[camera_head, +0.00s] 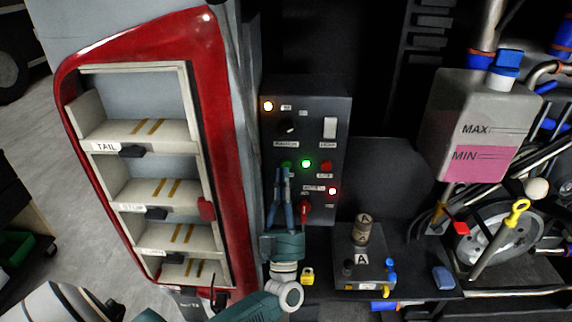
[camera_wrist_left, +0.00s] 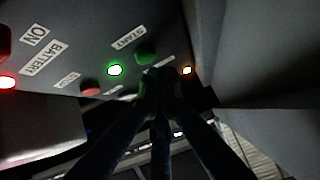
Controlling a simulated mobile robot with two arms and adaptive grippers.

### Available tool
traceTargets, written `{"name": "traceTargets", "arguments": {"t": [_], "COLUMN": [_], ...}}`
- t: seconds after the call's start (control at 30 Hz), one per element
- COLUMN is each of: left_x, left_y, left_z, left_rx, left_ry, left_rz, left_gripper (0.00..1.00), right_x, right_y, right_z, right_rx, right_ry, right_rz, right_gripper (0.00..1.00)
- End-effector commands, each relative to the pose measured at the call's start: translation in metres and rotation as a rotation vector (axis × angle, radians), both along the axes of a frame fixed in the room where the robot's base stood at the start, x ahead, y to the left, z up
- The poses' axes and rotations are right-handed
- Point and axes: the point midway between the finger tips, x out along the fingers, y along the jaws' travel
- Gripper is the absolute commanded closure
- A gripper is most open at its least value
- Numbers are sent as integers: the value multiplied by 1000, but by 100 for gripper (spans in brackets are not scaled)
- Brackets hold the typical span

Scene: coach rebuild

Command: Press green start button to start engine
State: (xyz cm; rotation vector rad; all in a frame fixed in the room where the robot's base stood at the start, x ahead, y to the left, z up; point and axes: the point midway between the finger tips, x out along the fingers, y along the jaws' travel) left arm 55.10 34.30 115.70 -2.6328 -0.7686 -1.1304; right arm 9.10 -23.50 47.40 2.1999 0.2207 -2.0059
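The dark control panel (camera_head: 318,122) stands upright in the middle of the head view. The green start button (camera_wrist_left: 146,52) shows beside the START label in the left wrist view; in the head view it is a small green patch (camera_head: 287,164) just above my fingertips. My left gripper (camera_head: 282,172) is in front of the panel with its fingers together and nothing between them. In the left wrist view its fingertips (camera_wrist_left: 160,78) are just below the green button; I cannot tell whether they touch it. A green lamp (camera_wrist_left: 115,70) glows beside the button. My right gripper is not in view.
A red stop button (camera_wrist_left: 90,88) is left of the green lamp. A red rotary switch (camera_head: 304,208) sits low on the panel. A red-framed shelf unit (camera_head: 218,90) stands close on the left. A box with lettered knobs (camera_head: 362,270) is at the lower right.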

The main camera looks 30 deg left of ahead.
Motion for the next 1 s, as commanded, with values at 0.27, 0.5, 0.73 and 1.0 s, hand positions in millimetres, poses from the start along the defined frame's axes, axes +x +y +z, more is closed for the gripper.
{"name": "traceTargets", "arguments": {"t": [0.27, 0.5, 0.73, 1.0], "left_x": [-1, -18, -37, -43], "left_y": [-1, -11, -23, -27], "left_z": [0, 2, 1, 0], "left_rx": [-1, -3, -2, 0], "left_ry": [0, 1, 1, -1], "left_rz": [-1, -1, -1, -1], "left_gripper": [100, 100, 100, 100], "right_x": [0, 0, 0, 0], "right_y": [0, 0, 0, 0], "right_z": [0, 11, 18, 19], "right_rx": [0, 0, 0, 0], "right_ry": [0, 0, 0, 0], "right_rz": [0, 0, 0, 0], "right_gripper": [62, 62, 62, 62]}}
